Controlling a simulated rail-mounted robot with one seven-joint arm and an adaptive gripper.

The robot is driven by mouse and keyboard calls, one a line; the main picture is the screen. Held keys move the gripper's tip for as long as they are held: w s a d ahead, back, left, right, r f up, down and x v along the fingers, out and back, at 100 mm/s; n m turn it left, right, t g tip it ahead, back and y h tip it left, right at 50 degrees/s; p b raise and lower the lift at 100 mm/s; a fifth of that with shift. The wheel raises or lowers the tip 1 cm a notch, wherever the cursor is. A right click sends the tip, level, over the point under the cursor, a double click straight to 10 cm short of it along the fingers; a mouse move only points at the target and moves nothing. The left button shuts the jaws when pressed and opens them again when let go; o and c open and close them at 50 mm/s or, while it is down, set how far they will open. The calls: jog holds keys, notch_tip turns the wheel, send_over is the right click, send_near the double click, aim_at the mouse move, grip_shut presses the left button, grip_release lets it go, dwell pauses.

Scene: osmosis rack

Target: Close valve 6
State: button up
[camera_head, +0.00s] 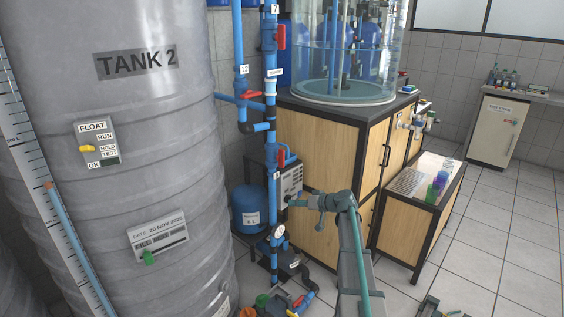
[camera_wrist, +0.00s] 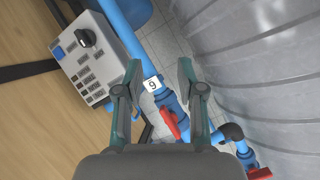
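A vertical blue pipe carries a valve with a red handle (camera_head: 282,156), right of the tank in the head view. The handle lies roughly along the pipe. In the wrist view this red handle (camera_wrist: 171,124) shows between my fingers, nearer the palm than the tips. A white tag (camera_wrist: 153,83) on the same pipe reads like a 6 or a 9; that view looks turned over. My gripper (camera_wrist: 158,72) is open and empty, its fingers apart on either side of the tag in the picture. In the head view my gripper (camera_head: 302,202) is just right of the pipe, below the handle.
A grey control box (camera_wrist: 84,58) with a black knob sits close beside the pipe. The large grey tank (camera_head: 120,170) stands left. Another red-handled valve (camera_head: 250,95) is higher up. A wooden cabinet (camera_head: 330,140) stands behind. Floor at right is mostly clear.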

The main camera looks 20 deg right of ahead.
aim_at(284, 155)
jog(key=w+d+r+n+t+y, duration=0.1)
jog(key=w+d+r+n+t, duration=0.15)
jog(key=r, duration=0.45)
jog(key=w+d+r+n+t, duration=0.1)
jog(key=w+d+r+t, duration=0.1)
jog(key=w+r, duration=0.35)
jog(key=shift+n, duration=0.95)
jog(key=x, duration=0.3)
jog(key=r+p+x, duration=0.1)
jog(key=x, duration=0.2)
jog(key=r+x, duration=0.1)
jog(key=x, duration=0.2)
jog(key=shift+w+a, duration=0.2)
jog(key=shift+a, duration=0.2)
grip_shut()
